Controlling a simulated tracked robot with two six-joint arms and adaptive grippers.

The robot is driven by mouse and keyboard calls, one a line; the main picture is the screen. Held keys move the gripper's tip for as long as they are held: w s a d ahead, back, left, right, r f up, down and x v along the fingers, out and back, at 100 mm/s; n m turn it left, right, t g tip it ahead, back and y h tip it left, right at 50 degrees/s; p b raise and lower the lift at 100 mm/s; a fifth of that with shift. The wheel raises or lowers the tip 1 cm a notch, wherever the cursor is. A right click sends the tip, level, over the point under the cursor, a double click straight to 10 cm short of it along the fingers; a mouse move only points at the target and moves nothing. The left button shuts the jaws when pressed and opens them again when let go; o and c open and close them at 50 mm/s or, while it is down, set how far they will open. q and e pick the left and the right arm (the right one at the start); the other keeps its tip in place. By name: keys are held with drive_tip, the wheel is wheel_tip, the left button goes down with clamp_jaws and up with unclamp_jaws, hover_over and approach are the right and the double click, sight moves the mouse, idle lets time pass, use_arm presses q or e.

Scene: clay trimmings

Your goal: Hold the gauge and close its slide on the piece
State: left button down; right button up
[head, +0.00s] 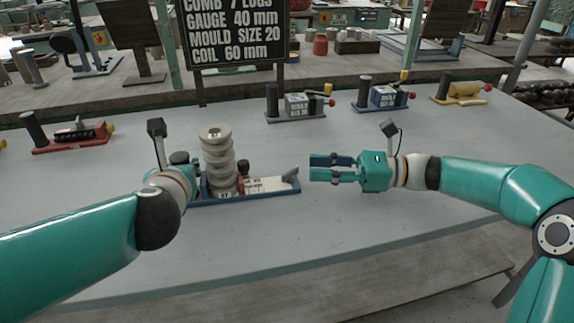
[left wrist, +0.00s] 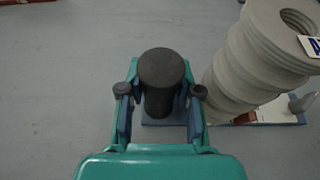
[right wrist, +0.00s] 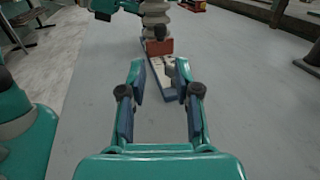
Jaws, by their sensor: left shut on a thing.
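The gauge has a blue base (head: 275,193) with a white scale plate and a grey wedge at its right end. A grey ridged clay piece (head: 218,160) stands upright at its left part. The red slide (head: 243,180) with a dark knob stands just right of the piece; whether they touch I cannot tell. My left gripper (left wrist: 160,92) is shut on the gauge's dark post (left wrist: 160,68), left of the piece. My right gripper (head: 312,168) is open and empty, just right of the gauge's end. In the right wrist view the slide (right wrist: 158,47) lies beyond its open fingers.
Three similar gauges stand along the back right: a grey one (head: 295,115), a blue one (head: 385,103) and a yellow one (head: 462,98). A red one (head: 70,143) is at the left. A dark sign (head: 234,32) stands behind. The table (head: 340,240) is clear in front.

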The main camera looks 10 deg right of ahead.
drive_tip(key=shift+o, duration=0.9)
drive_tip(key=shift+w+a+r, duration=0.1)
drive_tip(key=shift+w+a, duration=0.1)
drive_tip(key=shift+a, duration=0.5)
drive_tip(key=x, duration=1.2)
drive_tip(key=shift+s, duration=0.1)
clamp_jaws()
